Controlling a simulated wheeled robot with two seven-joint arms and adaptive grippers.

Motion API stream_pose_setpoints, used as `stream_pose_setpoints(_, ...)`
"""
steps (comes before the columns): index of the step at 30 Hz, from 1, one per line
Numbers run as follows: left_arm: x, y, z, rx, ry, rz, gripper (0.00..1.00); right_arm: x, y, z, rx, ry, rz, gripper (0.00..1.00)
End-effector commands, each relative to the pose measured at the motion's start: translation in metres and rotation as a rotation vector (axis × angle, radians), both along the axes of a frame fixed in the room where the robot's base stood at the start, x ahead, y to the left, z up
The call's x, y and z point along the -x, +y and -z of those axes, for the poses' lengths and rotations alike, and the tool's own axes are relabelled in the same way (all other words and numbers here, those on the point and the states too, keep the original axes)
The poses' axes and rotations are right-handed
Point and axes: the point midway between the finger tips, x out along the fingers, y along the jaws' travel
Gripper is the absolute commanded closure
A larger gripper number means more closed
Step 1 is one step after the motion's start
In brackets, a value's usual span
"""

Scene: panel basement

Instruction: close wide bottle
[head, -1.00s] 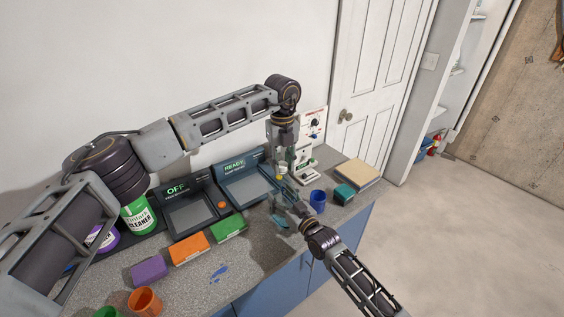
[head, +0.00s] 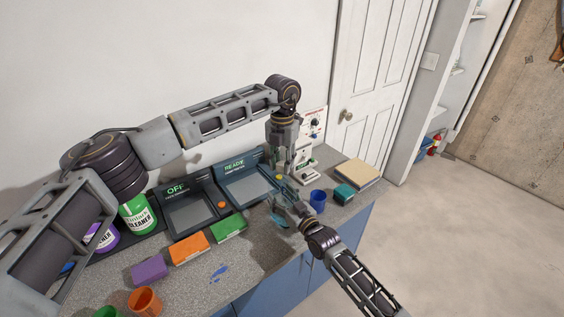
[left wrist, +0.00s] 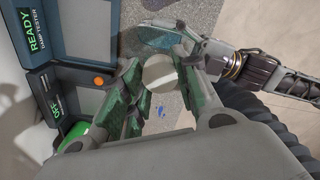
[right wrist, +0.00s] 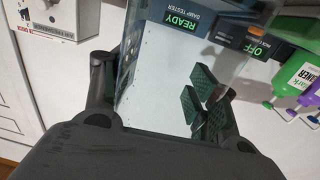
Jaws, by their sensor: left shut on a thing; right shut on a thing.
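A clear wide bottle (right wrist: 170,70) fills the middle of the right wrist view, between the fingers of my right gripper (right wrist: 155,90). In the head view my right gripper (head: 284,205) is shut on it, low above the counter's right part. My left gripper (head: 280,172) comes down from above, close to the right gripper. In the left wrist view my left gripper (left wrist: 165,85) is shut on a round pale lid (left wrist: 158,73). Fingers hide much of the bottle and lid in the head view. I cannot tell whether the lid touches the bottle's mouth.
The speckled counter (head: 200,285) holds a READY tester (head: 240,180), an OFF tester (head: 190,208), orange (head: 189,248) and green (head: 229,229) boxes, a blue cup (head: 318,200) and a teal box (head: 344,193). A white device (head: 308,160) stands behind the grippers.

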Motion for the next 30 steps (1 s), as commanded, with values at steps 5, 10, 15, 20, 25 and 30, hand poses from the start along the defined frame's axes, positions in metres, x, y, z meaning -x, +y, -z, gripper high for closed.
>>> stream_pose_setpoints(5, -0.0009, 0.0007, -0.0003, 0.0, -0.002, 0.138, 0.98, 0.0004, 0.0001, 0.0007, 0.001, 0.001, 0.0, 1.0)
stream_pose_setpoints(10, -0.0009, 0.0007, -0.0003, 0.0, -0.002, 0.275, 0.98, 0.0005, 0.0002, 0.0007, 0.001, 0.001, -0.001, 1.0)
stream_pose_setpoints(15, -0.001, 0.0007, -0.0002, 0.0, -0.002, 0.412, 0.98, 0.0005, 0.0002, 0.0007, 0.001, 0.001, -0.001, 1.0)
stream_pose_setpoints(20, -0.0011, 0.0008, -0.0001, -0.001, -0.002, 0.54, 0.98, 0.0005, 0.0003, 0.0007, 0.001, 0.001, -0.001, 1.0)
stream_pose_setpoints(25, -0.0011, 0.0009, 0.0, -0.001, -0.001, 0.676, 0.98, 0.0006, 0.0003, 0.0007, 0.001, 0.001, -0.001, 1.0)
stream_pose_setpoints(30, -0.0011, 0.001, 0.0001, -0.001, -0.002, 0.813, 0.98, 0.0007, 0.0003, 0.0007, 0.001, 0.001, -0.001, 1.0)
